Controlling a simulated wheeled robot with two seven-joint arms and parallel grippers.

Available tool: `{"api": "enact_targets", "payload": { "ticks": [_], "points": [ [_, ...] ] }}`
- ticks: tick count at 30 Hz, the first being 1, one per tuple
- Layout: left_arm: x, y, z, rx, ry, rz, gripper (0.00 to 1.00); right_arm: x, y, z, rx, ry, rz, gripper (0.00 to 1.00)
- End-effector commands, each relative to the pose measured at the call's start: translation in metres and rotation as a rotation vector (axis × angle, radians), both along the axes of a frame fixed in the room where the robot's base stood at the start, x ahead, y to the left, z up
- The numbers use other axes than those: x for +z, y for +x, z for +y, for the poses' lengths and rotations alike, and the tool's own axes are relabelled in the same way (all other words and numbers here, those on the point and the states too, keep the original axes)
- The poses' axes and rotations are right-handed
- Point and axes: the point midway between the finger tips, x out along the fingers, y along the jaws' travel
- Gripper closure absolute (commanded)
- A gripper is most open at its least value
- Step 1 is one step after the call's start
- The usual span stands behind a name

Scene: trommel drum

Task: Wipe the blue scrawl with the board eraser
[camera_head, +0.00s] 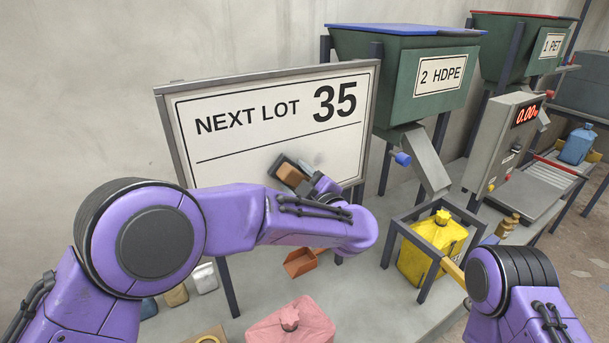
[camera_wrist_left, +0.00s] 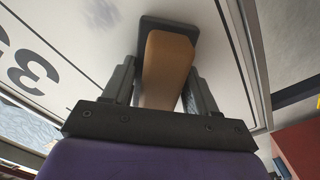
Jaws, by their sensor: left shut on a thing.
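The board eraser (camera_head: 289,173) has a brown wooden back and a dark pad. My left gripper (camera_head: 303,182) is shut on it and holds it at the lower right of the whiteboard (camera_head: 225,171). In the left wrist view the eraser (camera_wrist_left: 166,62) sits between the two fingers of my left gripper (camera_wrist_left: 163,80), its dark pad against or very near the white surface. My forearm and the eraser hide part of the lower board. My right gripper is out of view.
The board reads "NEXT LOT 35" above a black line. A green hopper (camera_head: 400,95) and chute stand right of it. A yellow jug (camera_head: 430,250) stands in a frame below. An orange scoop (camera_head: 301,262) and a pink jug (camera_head: 290,325) are on the bench.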

Motion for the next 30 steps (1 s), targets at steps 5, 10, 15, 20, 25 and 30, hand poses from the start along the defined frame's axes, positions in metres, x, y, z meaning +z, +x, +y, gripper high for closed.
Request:
{"api": "enact_targets", "payload": {
  "ticks": [5, 10, 15, 20, 25, 30],
  "points": [
    [0.003, -0.010, 0.017, 0.002, 0.001, 0.000, 0.75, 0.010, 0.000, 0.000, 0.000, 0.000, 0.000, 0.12],
    [0.001, -0.016, 0.027, 0.003, 0.000, 0.000, 0.75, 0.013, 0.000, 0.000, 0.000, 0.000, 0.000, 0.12],
    [0.003, -0.021, 0.034, 0.004, 0.000, -0.001, 0.75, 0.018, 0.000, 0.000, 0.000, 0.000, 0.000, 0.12],
    [0.003, -0.032, 0.048, 0.004, 0.000, 0.000, 0.75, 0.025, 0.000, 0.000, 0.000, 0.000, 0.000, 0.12],
    [0.001, -0.038, 0.055, 0.003, 0.000, -0.002, 0.75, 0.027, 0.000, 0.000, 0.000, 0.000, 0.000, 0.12],
    [0.003, -0.043, 0.064, 0.003, 0.000, 0.000, 0.75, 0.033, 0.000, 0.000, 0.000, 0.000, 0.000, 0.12]
  ]
}}
